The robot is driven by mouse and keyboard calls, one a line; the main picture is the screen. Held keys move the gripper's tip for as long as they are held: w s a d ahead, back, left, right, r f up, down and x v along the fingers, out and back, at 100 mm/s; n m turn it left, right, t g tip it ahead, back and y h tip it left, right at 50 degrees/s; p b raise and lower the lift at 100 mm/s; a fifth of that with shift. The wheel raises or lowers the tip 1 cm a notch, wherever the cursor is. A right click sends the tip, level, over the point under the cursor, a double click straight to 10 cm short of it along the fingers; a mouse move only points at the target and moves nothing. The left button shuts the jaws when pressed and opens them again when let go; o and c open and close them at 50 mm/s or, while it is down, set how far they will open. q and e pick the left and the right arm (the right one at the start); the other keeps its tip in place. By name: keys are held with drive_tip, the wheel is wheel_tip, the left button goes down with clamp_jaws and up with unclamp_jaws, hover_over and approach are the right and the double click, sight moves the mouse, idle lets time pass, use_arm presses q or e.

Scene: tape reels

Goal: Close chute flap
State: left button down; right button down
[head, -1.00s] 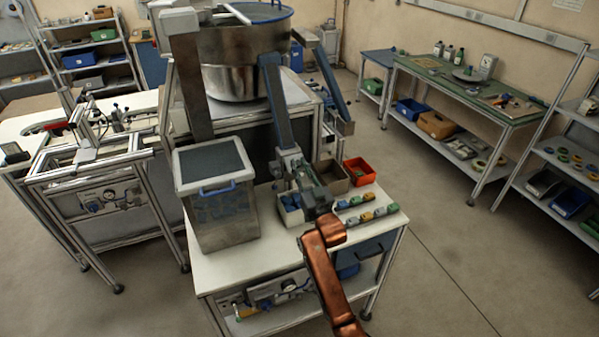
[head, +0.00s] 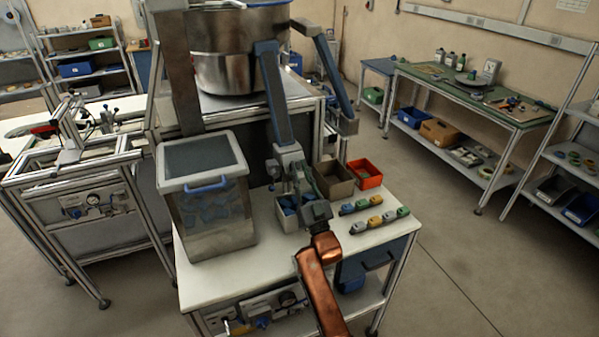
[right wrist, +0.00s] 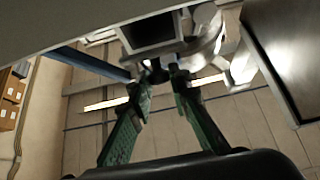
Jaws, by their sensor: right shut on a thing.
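A blue chute (head: 275,90) slopes down from the steel bowl to a grey mouth (head: 288,152) above the white table. My right gripper (head: 298,178) is at this mouth, with my copper arm reaching up from below. In the right wrist view, the green fingers of the right gripper (right wrist: 163,72) come together on a small dark part just below the square, dark chute mouth (right wrist: 152,32). This part appears to be the chute flap's edge or tab. The fingertips hide most of it, and I cannot tell the flap's angle. My left gripper is not in view.
A lidded clear bin (head: 205,195) stands left of the chute. A grey-white bin (head: 290,215) with blue parts is under the gripper. A brown bin (head: 333,180), a red bin (head: 365,173) and several small coloured pieces (head: 375,220) are to the right.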

drive_tip(key=c, duration=1.8)
unclamp_jaws()
drive_tip(key=s+d+f, duration=0.1)
drive_tip(key=s, duration=0.4)
drive_tip(key=s+d+f, duration=0.1)
drive_tip(key=s+d, duration=0.1)
drive_tip(key=s, duration=0.3)
drive_tip(key=s+d+f, duration=0.1)
drive_tip(key=s, duration=0.4)
drive_tip(key=shift+s+d, duration=0.15)
drive_tip(key=shift+d, duration=0.25)
